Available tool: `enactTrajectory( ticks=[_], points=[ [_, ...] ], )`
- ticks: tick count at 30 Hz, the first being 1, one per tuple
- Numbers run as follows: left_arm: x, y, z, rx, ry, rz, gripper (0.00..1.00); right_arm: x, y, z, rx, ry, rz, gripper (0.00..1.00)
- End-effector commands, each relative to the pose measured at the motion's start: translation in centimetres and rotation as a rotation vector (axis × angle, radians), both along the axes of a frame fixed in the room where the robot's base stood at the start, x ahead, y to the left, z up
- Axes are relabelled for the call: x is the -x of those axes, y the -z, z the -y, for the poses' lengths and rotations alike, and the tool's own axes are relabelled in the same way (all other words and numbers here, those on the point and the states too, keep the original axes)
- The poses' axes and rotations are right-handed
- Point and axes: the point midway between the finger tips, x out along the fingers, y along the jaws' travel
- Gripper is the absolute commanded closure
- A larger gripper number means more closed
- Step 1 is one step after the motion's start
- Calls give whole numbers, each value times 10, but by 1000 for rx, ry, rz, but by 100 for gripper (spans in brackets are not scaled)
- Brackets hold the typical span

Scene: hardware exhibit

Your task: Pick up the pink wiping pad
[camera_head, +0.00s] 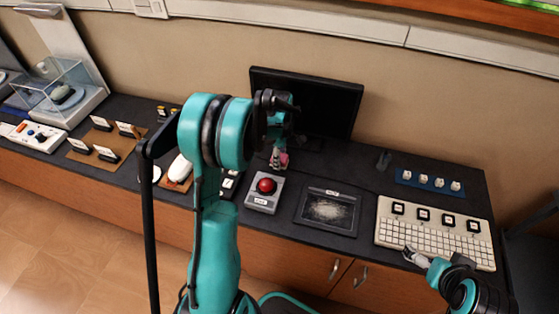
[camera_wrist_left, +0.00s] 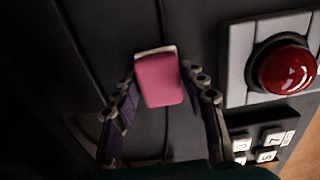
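The pink wiping pad (camera_wrist_left: 159,82), with a pale edge along its far side, sits between the two fingers of my left gripper (camera_wrist_left: 160,72) in the left wrist view. The fingertips close in against both of its sides. In the head view my left gripper (camera_head: 278,158) points down in front of the monitor, and a small bit of the pink pad (camera_head: 284,159) shows at its fingers. Whether the pad is clear of the desk is hard to tell. My right gripper (camera_head: 414,256) is over the front of the white keyboard; its opening is too small to make out.
A red button box (camera_head: 254,202) stands just in front of my left gripper, with a dark framed tablet (camera_head: 345,229) to its right. The monitor (camera_head: 335,105) is behind. The white keyboard (camera_head: 388,238) and a blue strip with white cubes (camera_head: 405,181) are at the right.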

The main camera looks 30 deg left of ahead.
Motion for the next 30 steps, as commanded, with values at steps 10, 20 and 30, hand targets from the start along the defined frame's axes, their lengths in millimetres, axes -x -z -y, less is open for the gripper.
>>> enactTrajectory(
  ticks=[10, 20, 30],
  points=[
    [0, -1, 0, 0, 0, 0, 84, 0, 0, 0, 0, 0, 0, 0],
    [0, -39, 0, 0, 0, 0, 84, 0, -20, 0, 0, 0, 0, 0],
    [8, -87, 72, 0, 6, 0, 84, 0, -46, 0, 0, 0, 0, 0]
  ],
)
